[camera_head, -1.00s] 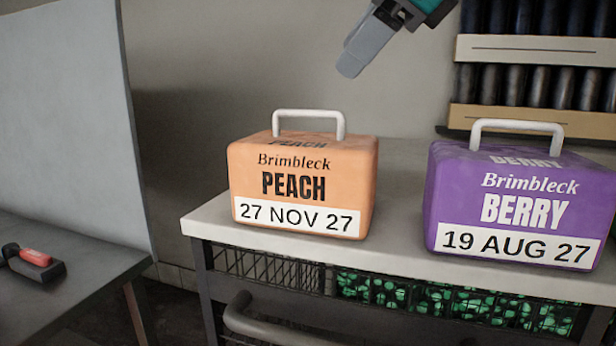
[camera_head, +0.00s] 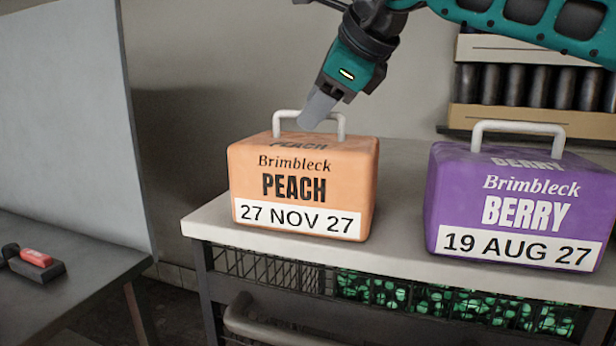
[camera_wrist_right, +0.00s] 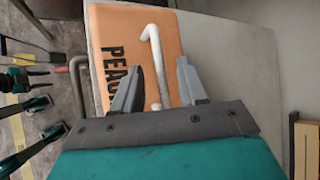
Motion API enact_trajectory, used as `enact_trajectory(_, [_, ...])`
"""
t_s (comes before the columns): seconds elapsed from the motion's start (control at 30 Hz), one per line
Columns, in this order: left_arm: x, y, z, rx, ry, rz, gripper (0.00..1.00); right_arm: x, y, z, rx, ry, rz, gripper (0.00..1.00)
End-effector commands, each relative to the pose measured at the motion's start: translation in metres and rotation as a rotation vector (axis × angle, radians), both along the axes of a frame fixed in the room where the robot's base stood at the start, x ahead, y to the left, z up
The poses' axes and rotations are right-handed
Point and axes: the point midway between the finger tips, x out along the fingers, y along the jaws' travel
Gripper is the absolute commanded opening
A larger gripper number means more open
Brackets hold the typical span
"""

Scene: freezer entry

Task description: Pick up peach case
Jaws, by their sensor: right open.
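The peach case (camera_head: 302,185) is an orange box with a white top handle, marked "27 NOV 27". It stands upright on the left part of the light worktop. My right gripper (camera_head: 312,118) reaches down from the upper right to the case's handle. In the right wrist view, the open fingers (camera_wrist_right: 158,90) stand on either side of the white handle (camera_wrist_right: 154,62), with the orange case (camera_wrist_right: 106,25) beyond them. I cannot tell whether a finger touches the handle. My left gripper is not in view.
A purple berry case (camera_head: 515,205) stands to the right on the same worktop (camera_head: 400,240). Wire baskets with green items (camera_head: 430,300) are below. A dark table (camera_head: 75,265) with a red and black object (camera_head: 36,260) is at the left. A rack of dark cylinders (camera_head: 530,85) stands behind.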

Motion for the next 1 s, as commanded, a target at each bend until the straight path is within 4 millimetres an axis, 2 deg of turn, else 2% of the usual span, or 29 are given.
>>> enact_trajectory(0.3, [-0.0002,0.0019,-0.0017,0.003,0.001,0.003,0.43,0.0045,0.0029,-0.0051,0.001,-0.001,-0.001,0.42])
enact_trajectory(0.73, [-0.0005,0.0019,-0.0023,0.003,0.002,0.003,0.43,0.0042,0.0028,-0.0050,0.001,0.000,-0.001,0.02])
enact_trajectory(1.0, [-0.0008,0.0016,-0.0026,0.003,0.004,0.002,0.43,0.0041,0.0029,-0.0052,0.001,0.001,-0.001,0.00])
